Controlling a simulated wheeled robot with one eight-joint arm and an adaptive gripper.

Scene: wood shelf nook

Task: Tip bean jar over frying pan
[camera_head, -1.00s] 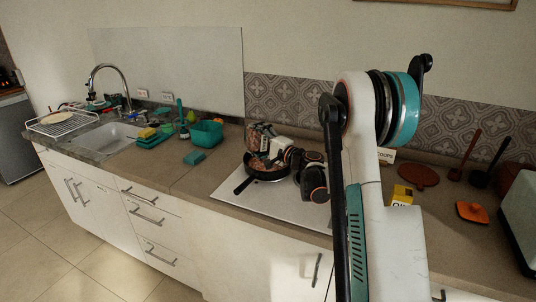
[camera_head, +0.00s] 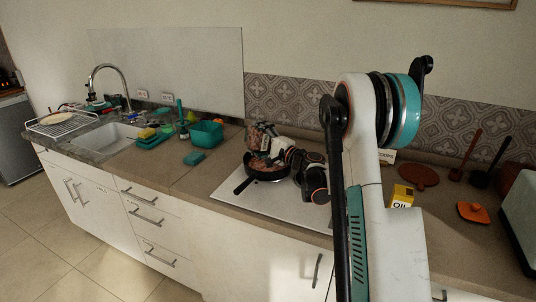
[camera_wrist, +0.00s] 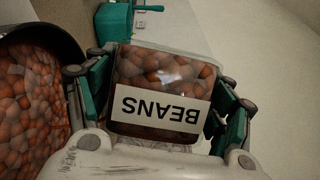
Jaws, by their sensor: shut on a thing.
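The bean jar (camera_wrist: 160,85) is clear, with a white label reading BEANS upside down in the wrist view, and brown beans show inside. My gripper (camera_wrist: 158,95) is shut on its sides, with teal and grey fingers left and right. In the head view the jar (camera_head: 262,135) is small, at the back edge of the black frying pan (camera_head: 252,179); its exact tilt is hard to tell. The pan has reddish-brown beans in it and its handle points front left. In the wrist view the pan's dark rim (camera_wrist: 68,38) and many beans show at the left, beside the jar.
The pan stands on a pale cooktop (camera_head: 285,204). The tiled wall is close behind.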

